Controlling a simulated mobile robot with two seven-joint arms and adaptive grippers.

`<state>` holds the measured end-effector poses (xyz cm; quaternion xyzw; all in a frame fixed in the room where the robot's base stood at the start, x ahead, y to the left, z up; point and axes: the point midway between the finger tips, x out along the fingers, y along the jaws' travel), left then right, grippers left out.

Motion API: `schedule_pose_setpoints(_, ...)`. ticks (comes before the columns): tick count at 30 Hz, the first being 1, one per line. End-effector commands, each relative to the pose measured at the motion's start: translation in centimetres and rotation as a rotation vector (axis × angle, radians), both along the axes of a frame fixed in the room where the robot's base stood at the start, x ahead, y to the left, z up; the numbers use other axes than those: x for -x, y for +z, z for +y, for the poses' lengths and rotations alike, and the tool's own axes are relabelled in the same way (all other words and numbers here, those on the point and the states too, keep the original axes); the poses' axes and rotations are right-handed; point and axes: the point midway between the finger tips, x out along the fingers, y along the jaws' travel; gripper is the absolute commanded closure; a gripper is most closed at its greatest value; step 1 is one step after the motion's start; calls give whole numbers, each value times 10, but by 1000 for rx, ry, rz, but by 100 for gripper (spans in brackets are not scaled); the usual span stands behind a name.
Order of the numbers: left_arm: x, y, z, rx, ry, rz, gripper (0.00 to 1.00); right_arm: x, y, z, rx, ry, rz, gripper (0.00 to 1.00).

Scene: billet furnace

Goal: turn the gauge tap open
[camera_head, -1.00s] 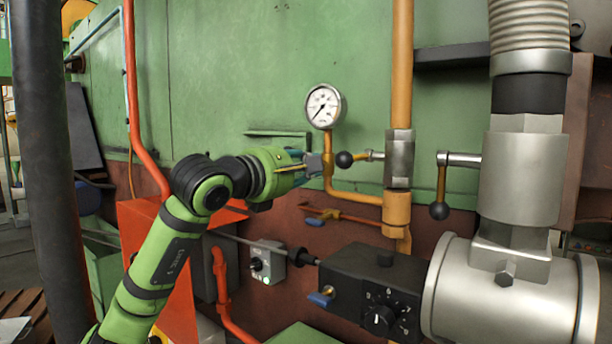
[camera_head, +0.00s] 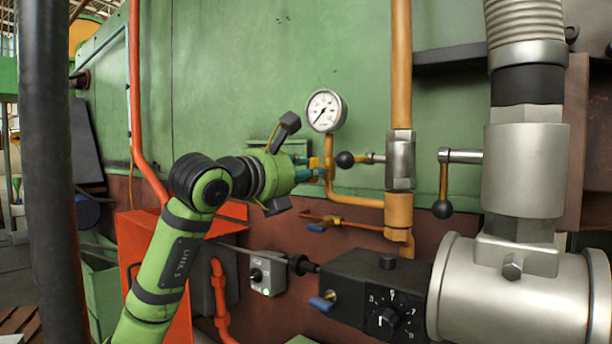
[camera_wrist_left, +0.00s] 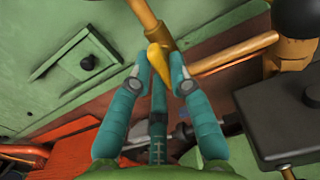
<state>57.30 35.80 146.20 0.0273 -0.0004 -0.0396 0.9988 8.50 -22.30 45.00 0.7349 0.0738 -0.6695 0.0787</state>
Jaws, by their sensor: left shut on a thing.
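The round white pressure gauge (camera_head: 325,110) stands on top of a thin orange pipe in the head view. The gauge tap sits on that pipe just below the dial; its small yellow handle (camera_wrist_left: 158,58) shows in the left wrist view. My left gripper (camera_head: 311,169) reaches in from the left at the tap. The fingers hide part of the handle and tap body, so the tap's exact angle is hard to tell. My right gripper is not in view.
A ball-ended lever (camera_head: 346,159) on the thick orange pipe is close to the right of my left gripper. Below are a blue-handled tap (camera_head: 317,227) and a black control box (camera_head: 375,285). A green wall (camera_head: 230,70) stands behind.

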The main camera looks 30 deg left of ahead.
Motion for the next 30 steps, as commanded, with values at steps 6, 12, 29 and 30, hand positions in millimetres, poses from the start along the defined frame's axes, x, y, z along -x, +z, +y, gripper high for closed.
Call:
schedule_pose_setpoints(6,1,3,1,59,2,-4,100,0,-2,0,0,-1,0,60)
schedule_pose_setpoints(12,1,3,1,75,2,-4,100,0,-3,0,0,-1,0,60)
schedule_pose_setpoints(29,1,2,1,72,2,0,56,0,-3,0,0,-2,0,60)
schedule_pose_setpoints(30,0,2,1,71,1,0,56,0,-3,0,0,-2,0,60)
